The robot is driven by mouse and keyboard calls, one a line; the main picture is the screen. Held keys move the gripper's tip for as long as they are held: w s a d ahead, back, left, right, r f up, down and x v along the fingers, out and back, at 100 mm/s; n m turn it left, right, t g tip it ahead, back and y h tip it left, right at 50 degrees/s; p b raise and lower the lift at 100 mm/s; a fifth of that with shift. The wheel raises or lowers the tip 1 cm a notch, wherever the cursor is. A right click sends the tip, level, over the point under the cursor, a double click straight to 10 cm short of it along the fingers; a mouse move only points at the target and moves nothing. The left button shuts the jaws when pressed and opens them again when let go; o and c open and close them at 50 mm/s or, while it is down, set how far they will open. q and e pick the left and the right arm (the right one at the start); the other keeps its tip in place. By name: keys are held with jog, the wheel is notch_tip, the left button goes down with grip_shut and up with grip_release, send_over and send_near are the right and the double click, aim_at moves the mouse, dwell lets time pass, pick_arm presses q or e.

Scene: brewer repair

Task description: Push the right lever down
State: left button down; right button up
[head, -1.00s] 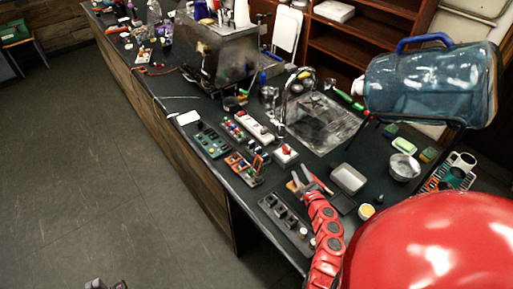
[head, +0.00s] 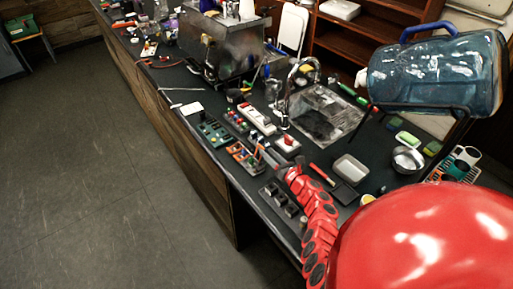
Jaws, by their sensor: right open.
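A small panel with orange-red levers (head: 243,157) lies on the dark counter, left of my right arm. Its levers are tiny here, and I cannot tell whether the right one is up or down. My right gripper (head: 265,157) is open at the panel's right end, close to the right lever. Its fingers partly cover that end, and I cannot tell whether they touch the lever. My left gripper is out of view.
A green panel (head: 213,132) and a white strip with a red button (head: 257,121) lie beyond. A red-button box (head: 287,145), black switch block (head: 281,199) and grey tray (head: 350,168) are near my right arm. A sink (head: 322,115) lies behind; a large water jug (head: 435,75) stands right.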

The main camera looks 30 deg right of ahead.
jog(key=w+b, duration=0.1)
jog(key=w, duration=0.1)
jog(key=w+b, duration=0.2)
jog(key=w, duration=0.1)
jog(key=w+b, duration=0.2)
jog(key=shift+w+a+f, duration=0.15)
jog(key=shift+w+a, duration=0.1)
jog(key=shift+w+r+b, duration=0.2)
jog(key=shift+w+b, duration=0.05)
jog(key=shift+b, duration=0.1)
grip_shut()
